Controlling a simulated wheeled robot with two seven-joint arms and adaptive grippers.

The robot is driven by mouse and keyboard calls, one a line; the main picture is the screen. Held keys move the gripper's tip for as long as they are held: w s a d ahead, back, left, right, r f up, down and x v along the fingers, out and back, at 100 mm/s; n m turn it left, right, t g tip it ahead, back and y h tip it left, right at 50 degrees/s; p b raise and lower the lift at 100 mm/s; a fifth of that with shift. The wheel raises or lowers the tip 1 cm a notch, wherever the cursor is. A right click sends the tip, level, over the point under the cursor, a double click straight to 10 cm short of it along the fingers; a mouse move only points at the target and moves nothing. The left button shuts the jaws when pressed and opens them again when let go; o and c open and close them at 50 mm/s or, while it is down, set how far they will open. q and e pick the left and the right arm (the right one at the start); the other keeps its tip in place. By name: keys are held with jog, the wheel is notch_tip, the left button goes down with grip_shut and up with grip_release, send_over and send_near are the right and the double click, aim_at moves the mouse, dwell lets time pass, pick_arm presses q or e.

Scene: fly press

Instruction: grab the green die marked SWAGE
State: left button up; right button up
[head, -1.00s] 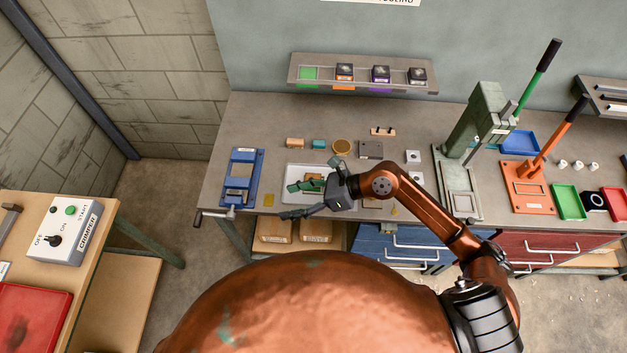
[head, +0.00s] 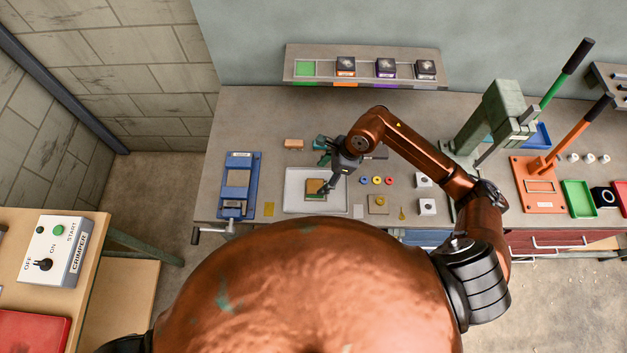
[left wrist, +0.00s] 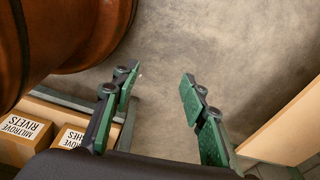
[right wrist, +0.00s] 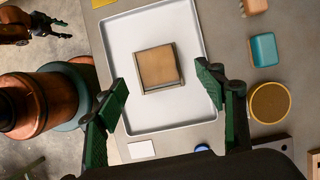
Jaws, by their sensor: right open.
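A square block with a tan top (head: 315,187) lies in the white tray (head: 293,207) on the bench. A green edge shows on it in the head view, and no SWAGE marking is readable. My right gripper (head: 328,174) is open over the right part of the tray, close to the block. In the right wrist view the block (right wrist: 158,67) sits beyond and between the spread fingertips (right wrist: 164,90), with nothing between the fingers. My left gripper (left wrist: 158,88) is open and empty above the floor; it does not show clearly in the head view.
A blue vise (head: 239,185) stands left of the tray. A teal block (right wrist: 264,50) and a round brass piece (right wrist: 269,103) lie beside the tray. The shelf (head: 440,65) behind has a green-marked empty place (head: 305,68) and several dark dies. A green press (head: 500,115) stands right.

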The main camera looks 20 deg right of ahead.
aim_at(315, 186)
jog(key=shift+s+a+f, duration=0.25)
jog(key=shift+s+f, duration=0.05)
jog(key=shift+f, duration=0.4)
jog(key=shift+p+x, duration=0.85)
jog(key=shift+x, duration=0.3)
jog(key=x, duration=0.2)
jog(key=shift+w+f, duration=0.1)
jog(key=shift+f, duration=0.2)
jog(key=c, duration=1.2)
pick_arm(q)
jog(key=shift+s+r, duration=0.85)
jog(key=shift+r, duration=0.15)
pick_arm(e)
jog(key=shift+r, duration=0.1)
grip_shut()
